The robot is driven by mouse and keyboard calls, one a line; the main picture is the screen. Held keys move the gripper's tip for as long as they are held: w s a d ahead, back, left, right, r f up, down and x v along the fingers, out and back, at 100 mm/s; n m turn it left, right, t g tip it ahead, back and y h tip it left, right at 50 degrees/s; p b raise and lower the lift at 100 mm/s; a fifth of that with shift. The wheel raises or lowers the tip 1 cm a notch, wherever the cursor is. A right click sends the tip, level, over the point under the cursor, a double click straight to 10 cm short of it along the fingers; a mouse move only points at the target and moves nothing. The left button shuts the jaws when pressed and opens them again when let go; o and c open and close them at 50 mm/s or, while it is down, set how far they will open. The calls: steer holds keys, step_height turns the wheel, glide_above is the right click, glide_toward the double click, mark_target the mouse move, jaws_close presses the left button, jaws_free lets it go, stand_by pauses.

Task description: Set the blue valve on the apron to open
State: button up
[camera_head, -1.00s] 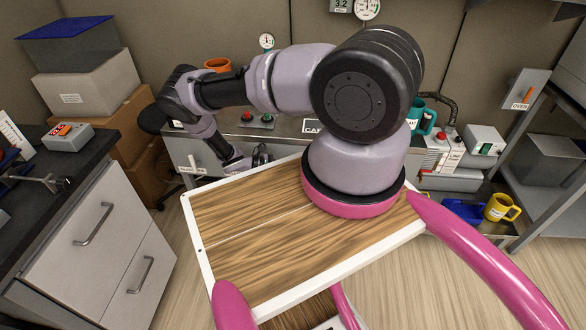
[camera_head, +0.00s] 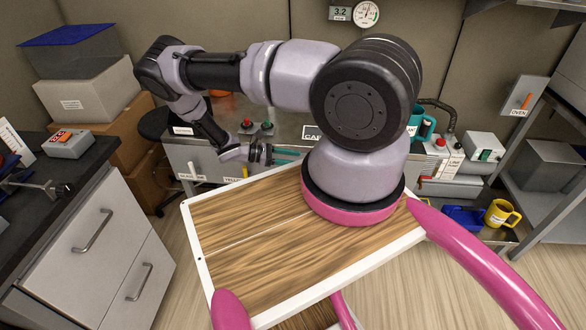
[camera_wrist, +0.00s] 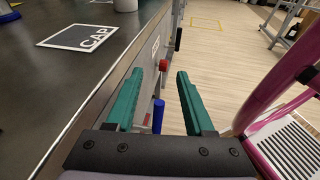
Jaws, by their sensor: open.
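The blue valve's handle (camera_wrist: 158,116) shows in the wrist view as a short blue bar on the apron (camera_wrist: 128,98), the bench's front face. It appears between my fingers, nearer the left one. Its set position cannot be told, and my arm and tray hide it in the head view. My gripper (camera_wrist: 161,73) is open and empty, with two green fingers pointing along the apron. In the head view my gripper (camera_head: 288,155) is in front of the bench, fingers pointing right. I see no contact with the valve.
A red knob (camera_wrist: 163,65) and a black handle (camera_wrist: 178,38) stick out farther along the apron. A white lever (camera_head: 191,170) is on its left part. The bench top bears a CAP plate (camera_wrist: 80,37). Open floor (camera_wrist: 215,50) lies right of the apron.

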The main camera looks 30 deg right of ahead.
steer(key=shift+r, duration=0.75)
